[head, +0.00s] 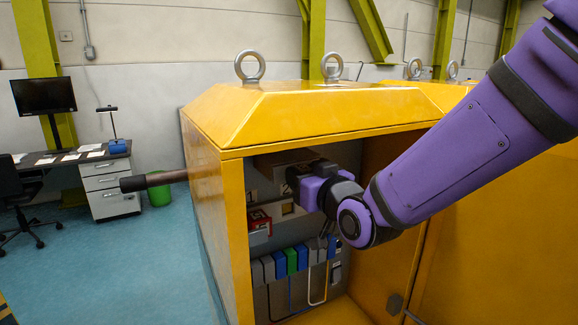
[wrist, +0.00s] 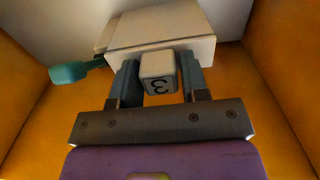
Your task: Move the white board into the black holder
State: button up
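In the wrist view, the white board (wrist: 160,30) is a pale, thick slab just beyond my fingertips. A teal knob-like piece (wrist: 72,72) sticks out left of the board. In the head view, my gripper (head: 292,176) is inside the yellow cabinet, near its upper left part, and a dim pale panel (head: 278,160) shows beside it. I cannot make out the black holder in either view.
The yellow cabinet (head: 310,105) has walls close around my arm. Inside are a red-and-white box (head: 259,222) and a row of grey, green and blue modules (head: 291,261) with cables below. A brown bar (head: 155,180) projects from its left side. Open blue floor lies left.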

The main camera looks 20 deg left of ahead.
jog(key=c, duration=0.5)
jog(key=shift+c, duration=0.2)
jog(key=shift+s+d, duration=0.2)
jog(key=shift+d, duration=0.1)
jog(key=v, duration=1.2)
jog(key=shift+s+d, duration=0.25)
jog(key=shift+s, duration=0.05)
dwell(1.3)
